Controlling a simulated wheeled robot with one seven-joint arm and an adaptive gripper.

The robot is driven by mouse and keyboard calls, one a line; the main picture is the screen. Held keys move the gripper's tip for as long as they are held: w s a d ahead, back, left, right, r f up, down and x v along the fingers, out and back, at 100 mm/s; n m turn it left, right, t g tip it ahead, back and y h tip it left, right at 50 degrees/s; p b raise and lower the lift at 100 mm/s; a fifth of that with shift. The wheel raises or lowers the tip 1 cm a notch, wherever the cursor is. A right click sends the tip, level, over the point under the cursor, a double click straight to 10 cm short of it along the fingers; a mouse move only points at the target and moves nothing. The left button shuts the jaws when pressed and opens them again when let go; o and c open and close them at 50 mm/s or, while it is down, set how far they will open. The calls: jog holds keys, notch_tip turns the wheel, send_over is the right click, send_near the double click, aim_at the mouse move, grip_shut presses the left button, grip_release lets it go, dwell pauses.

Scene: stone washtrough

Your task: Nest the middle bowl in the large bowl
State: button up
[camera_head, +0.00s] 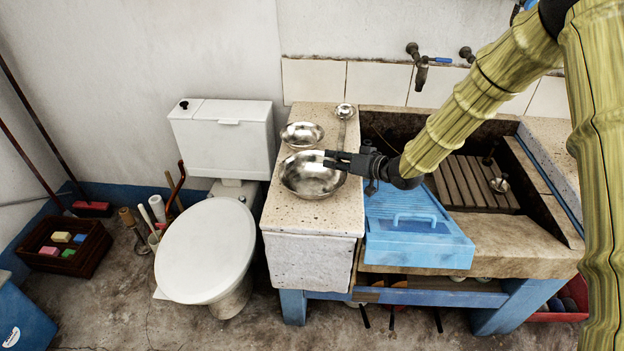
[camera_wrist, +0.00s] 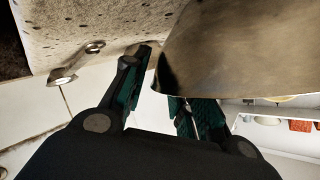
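The large bowl (camera_head: 308,184), shiny steel, is on the near part of the stone ledge. A smaller steel bowl (camera_head: 301,136), apparently the middle bowl, sits just behind it, apart from it. My gripper (camera_head: 329,160) is at the large bowl's right rim. In the wrist view a steel bowl wall (camera_wrist: 240,50), apparently the large bowl's, fills the upper right. My gripper (camera_wrist: 163,80) shows there with its fingers apart, one beside the bowl's edge and one partly hidden behind the rim. I see no firm grip on the bowl.
A ladle (camera_head: 345,112) lies at the ledge's back; it also shows in the wrist view (camera_wrist: 75,66). Right of the ledge are a blue washboard (camera_head: 415,246) and the stone trough (camera_head: 520,262). Taps (camera_head: 421,72) stick out from the wall above. A toilet (camera_head: 205,250) stands left.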

jog(key=shift+w, duration=0.1)
jog(key=shift+c, duration=0.2)
grip_shut()
